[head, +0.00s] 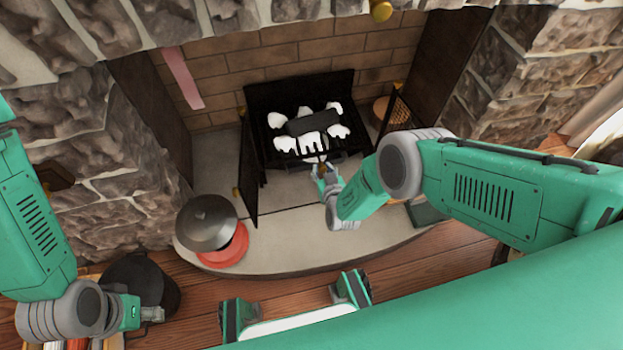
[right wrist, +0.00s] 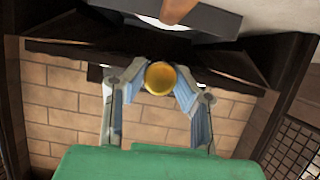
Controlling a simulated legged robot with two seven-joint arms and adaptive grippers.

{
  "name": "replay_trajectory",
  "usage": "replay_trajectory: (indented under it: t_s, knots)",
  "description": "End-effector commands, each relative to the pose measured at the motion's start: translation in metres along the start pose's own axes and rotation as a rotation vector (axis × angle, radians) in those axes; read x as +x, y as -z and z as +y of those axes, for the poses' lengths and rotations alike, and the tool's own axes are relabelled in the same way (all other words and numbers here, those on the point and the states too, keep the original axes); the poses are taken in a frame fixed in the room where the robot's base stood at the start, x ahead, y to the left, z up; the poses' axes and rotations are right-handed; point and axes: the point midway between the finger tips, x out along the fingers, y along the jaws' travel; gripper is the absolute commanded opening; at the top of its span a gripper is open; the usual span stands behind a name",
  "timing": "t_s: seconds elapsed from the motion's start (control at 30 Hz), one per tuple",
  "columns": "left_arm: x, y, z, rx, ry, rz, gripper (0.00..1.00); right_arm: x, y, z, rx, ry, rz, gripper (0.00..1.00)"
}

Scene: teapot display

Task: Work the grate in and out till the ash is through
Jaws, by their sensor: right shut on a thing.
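The black grate (head: 262,135) sits inside the brick fireplace. White ash lumps (head: 285,144) and a dark log-like block (head: 314,122) lie on it. My right gripper (head: 321,172) is at the grate's front edge. In the right wrist view my right gripper (right wrist: 160,88) is shut on a round gold knob (right wrist: 160,78), with a blue-grey pad at each side.
Open fire doors stand left (head: 248,175) and right (head: 397,118) of the grate. A dark round lid (head: 206,222) and a red-orange dish (head: 232,247) sit on the hearth's left. The middle of the pale curved hearth (head: 290,235) is clear.

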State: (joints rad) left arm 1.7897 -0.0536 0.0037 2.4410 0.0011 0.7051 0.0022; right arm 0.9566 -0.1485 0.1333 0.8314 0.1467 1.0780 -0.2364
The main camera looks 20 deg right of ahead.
Motion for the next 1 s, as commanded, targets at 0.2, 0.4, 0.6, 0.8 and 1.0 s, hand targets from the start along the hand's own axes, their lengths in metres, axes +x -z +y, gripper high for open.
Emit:
replay_trajectory:
  t_s: [0.2, 0.4, 0.6, 0.8, 1.0]
  knots:
    - [0.000, 0.000, 0.000, 0.001, -0.001, -0.001, 0.40, 0.004, 0.004, -0.001, 0.014, 0.020, 0.008, 0.00]
    - [0.000, 0.000, 0.001, 0.003, -0.002, 0.000, 0.40, 0.004, 0.005, -0.001, 0.009, 0.016, 0.010, 0.45]
    - [0.000, 0.000, 0.001, 0.001, -0.001, 0.000, 0.40, 0.003, 0.005, -0.004, -0.002, 0.010, 0.007, 0.45]
    - [-0.001, -0.002, 0.001, 0.001, -0.001, 0.002, 0.40, -0.001, 0.003, -0.002, 0.004, 0.013, 0.004, 0.45]
    - [-0.003, -0.001, 0.003, 0.002, 0.007, 0.003, 0.40, -0.021, 0.002, 0.000, 0.009, 0.016, 0.002, 0.45]
